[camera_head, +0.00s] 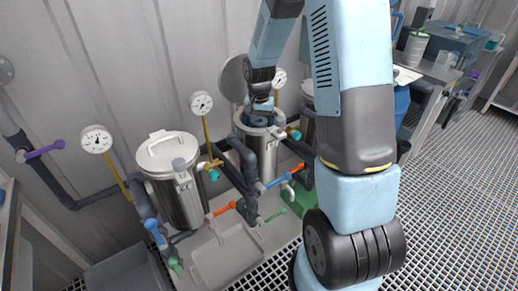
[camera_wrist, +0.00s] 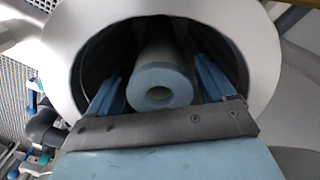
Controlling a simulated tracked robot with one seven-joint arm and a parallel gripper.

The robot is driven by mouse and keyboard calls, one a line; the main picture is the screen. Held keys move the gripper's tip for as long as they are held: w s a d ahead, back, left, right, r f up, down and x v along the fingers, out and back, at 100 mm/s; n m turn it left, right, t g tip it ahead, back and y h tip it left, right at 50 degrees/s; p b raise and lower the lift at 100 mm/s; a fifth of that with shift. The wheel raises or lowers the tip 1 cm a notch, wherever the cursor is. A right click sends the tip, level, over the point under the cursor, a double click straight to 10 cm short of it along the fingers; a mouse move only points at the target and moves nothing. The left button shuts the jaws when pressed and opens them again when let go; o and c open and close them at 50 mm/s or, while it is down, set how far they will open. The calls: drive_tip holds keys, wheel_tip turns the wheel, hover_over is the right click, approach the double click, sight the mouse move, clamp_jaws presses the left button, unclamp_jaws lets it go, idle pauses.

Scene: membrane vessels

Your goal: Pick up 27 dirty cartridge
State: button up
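The dirty cartridge (camera_wrist: 163,78) shows in the wrist view as a pale cylinder with a blue ring-shaped end and a dark centre hole. It is inside the round opening of an open metal vessel (camera_wrist: 262,50). My gripper (camera_wrist: 160,70) reaches into that opening with one blue finger on each side of the cartridge. A narrow gap shows at the left finger; the right finger is close to the cartridge. In the head view, my gripper (camera_head: 258,108) is at the mouth of the middle vessel (camera_head: 264,158), whose lid (camera_head: 233,80) is tilted back. The cartridge is hidden there.
A closed vessel (camera_head: 172,178) stands to the left. Gauges (camera_head: 201,103), dark pipes and an orange-handled valve (camera_head: 222,209) stand close around the vessels. A grey wall is behind. A bench (camera_head: 436,72) with containers stands at the right, and open grating floor lies below it.

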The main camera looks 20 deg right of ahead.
drive_tip(key=c, duration=1.4)
